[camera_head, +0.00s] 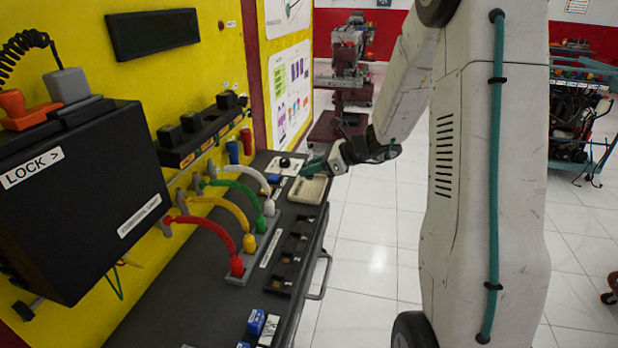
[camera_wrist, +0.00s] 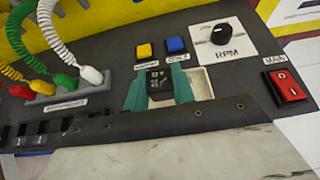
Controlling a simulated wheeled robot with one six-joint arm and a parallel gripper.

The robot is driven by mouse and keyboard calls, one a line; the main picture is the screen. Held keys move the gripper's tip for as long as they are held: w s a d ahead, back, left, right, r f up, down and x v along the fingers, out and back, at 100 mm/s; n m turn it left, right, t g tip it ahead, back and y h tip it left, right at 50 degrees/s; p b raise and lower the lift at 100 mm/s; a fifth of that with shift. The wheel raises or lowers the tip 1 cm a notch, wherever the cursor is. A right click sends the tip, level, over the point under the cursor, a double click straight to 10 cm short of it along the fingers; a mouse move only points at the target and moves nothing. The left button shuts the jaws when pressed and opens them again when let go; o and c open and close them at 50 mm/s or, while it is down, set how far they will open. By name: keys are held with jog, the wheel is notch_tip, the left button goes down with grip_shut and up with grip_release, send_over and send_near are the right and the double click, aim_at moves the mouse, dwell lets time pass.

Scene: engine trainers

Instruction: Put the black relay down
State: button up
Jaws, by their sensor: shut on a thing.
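My gripper (camera_head: 316,166) reaches over the dark console, and its teal fingers also show in the wrist view (camera_wrist: 160,90). They are shut on the black relay (camera_wrist: 159,80), a small block with white marks on top, which sits between the two fingertips. A shallow beige tray (camera_head: 308,191) lies on the console just below the gripper in the head view. In the wrist view the tray (camera_wrist: 203,84) shows behind and right of the relay. I cannot tell whether the relay touches the tray. The relay is not clearly visible in the head view.
Yellow (camera_wrist: 145,51) and blue (camera_wrist: 176,45) buttons, an RPM knob (camera_wrist: 222,35) and a red MAIN switch (camera_wrist: 287,87) surround the tray. Coloured plugs with cables (camera_head: 237,265) stand to the left. Black blocks sit on a wall shelf (camera_head: 190,140). A row of dark sockets (camera_head: 291,246) lies nearer.

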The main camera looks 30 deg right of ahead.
aim_at(309, 178)
jog(key=shift+w+f, duration=0.2)
jog(key=shift+w, duration=0.2)
jog(key=shift+s+f, duration=0.1)
jog(key=shift+f, duration=1.45)
jog(key=shift+f, duration=0.2)
jog(key=o, duration=1)
